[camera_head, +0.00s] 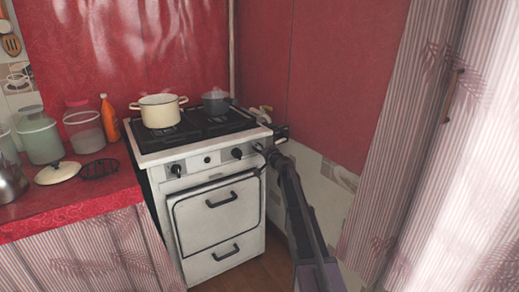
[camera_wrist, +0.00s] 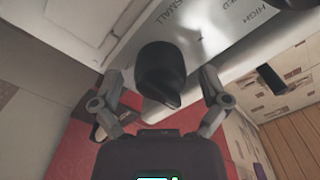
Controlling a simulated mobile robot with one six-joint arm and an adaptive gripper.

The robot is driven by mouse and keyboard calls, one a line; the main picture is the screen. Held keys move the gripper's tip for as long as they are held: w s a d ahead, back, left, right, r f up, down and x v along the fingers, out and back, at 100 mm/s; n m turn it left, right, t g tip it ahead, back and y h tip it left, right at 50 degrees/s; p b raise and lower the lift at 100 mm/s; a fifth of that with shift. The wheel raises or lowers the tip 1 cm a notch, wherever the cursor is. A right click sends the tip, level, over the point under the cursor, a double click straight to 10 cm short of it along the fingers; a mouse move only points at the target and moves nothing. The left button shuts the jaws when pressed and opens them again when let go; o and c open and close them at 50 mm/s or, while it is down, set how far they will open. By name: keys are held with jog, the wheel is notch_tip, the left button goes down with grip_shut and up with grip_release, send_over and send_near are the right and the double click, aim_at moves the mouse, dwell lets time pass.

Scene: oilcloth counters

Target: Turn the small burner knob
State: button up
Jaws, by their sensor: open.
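In the wrist view a black burner knob (camera_wrist: 160,70) sits on the pale stove panel, beside printed lettering that includes "SMALL" and "HIGH". My gripper (camera_wrist: 160,76) is open, with one finger on each side of the knob and a visible gap on both sides. In the head view my gripper (camera_head: 274,154) is at the right end of the front panel of the white stove (camera_head: 216,212). It largely hides the knob there. Other knobs on the panel are a left knob (camera_head: 176,169) and a right-of-centre knob (camera_head: 237,153).
A cream pot (camera_head: 160,111) and a grey lidded pot (camera_head: 216,102) stand on the black hob. A red-topped counter (camera_head: 60,201) with jars is at left. A striped curtain (camera_head: 395,120) hangs at right.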

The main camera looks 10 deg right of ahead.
jog(key=shift+s, duration=0.15)
jog(key=v, duration=1.1)
jog(key=shift+s, duration=0.35)
